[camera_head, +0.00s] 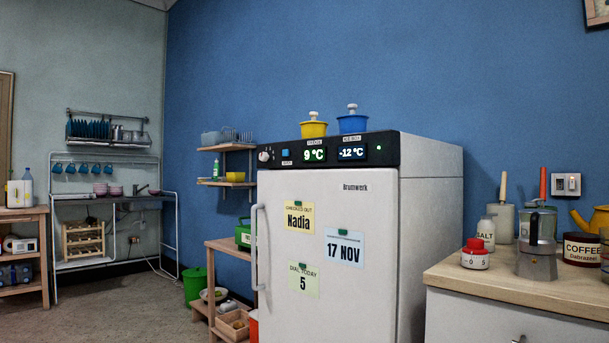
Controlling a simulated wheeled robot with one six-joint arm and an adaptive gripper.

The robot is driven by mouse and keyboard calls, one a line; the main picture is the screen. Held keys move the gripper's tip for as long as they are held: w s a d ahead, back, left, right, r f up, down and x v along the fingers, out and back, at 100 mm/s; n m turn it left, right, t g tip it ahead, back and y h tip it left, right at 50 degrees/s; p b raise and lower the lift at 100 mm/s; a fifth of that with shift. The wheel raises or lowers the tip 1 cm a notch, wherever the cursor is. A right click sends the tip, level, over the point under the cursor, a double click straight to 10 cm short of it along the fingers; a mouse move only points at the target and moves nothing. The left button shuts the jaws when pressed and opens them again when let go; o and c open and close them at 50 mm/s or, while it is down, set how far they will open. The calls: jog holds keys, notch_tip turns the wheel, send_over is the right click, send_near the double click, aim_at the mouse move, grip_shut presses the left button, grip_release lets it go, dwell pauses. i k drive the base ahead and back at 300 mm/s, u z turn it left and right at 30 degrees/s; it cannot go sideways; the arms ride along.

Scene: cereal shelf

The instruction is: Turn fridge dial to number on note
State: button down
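The white fridge (335,270) stands at centre right with its door shut and a long handle (256,245) on the door's left edge. Its dial (266,156) is a small pale knob at the left end of the black top panel; its setting is too small to read. A note (304,281) low on the door reads "DIAL TODAY 5". Two other notes read "CHECKED OUT Nadia" (299,217) and "17 NOV" (344,248). Panel displays show 9 °C (314,155) and -12 °C (352,153). My gripper is not in view.
A yellow pot (313,129) and a blue pot (352,124) sit on the fridge. A wooden counter (500,287) with jars and a moka pot (537,250) stands right. A low wooden shelf (228,246) is left of the fridge. Open floor (120,312) lies front left.

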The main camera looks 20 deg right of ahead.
aim_at(264, 156)
jog(key=u, duration=0.3)
jog(key=i, duration=1.05)
